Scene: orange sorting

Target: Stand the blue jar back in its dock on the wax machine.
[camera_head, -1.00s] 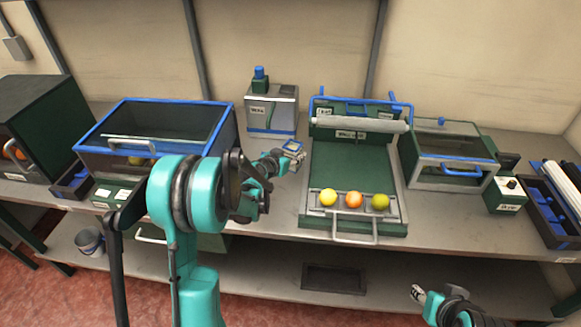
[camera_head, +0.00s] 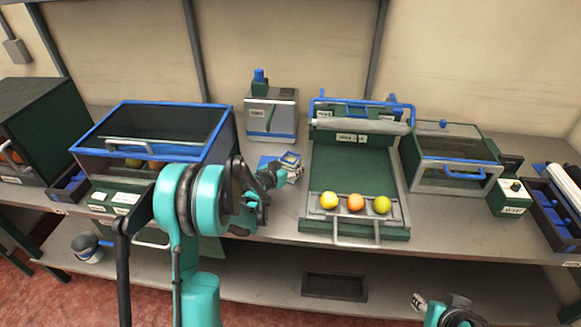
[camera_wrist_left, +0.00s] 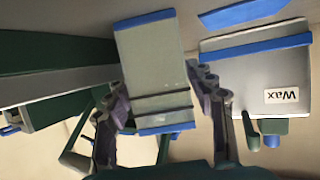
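The wax machine (camera_head: 271,112) stands at the back of the bench, left of the roller station. A blue cylinder (camera_head: 259,76) sits in a green holder on its top left. The machine, labelled Wax, also shows upside down in the left wrist view (camera_wrist_left: 255,75). My left gripper (camera_head: 272,180) is in front of the machine. In the left wrist view its fingers (camera_wrist_left: 160,102) are shut on a pale grey, see-through jar with blue ends (camera_wrist_left: 155,65). The jar (camera_head: 290,161) looks tilted in the head view. My right gripper (camera_head: 418,303) is low at the front right, mostly out of frame.
A green tray station (camera_head: 352,170) with three fruits stands right of my left gripper. A large blue-rimmed bin (camera_head: 155,105) is at left. A lidded bin (camera_head: 450,165) stands at right.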

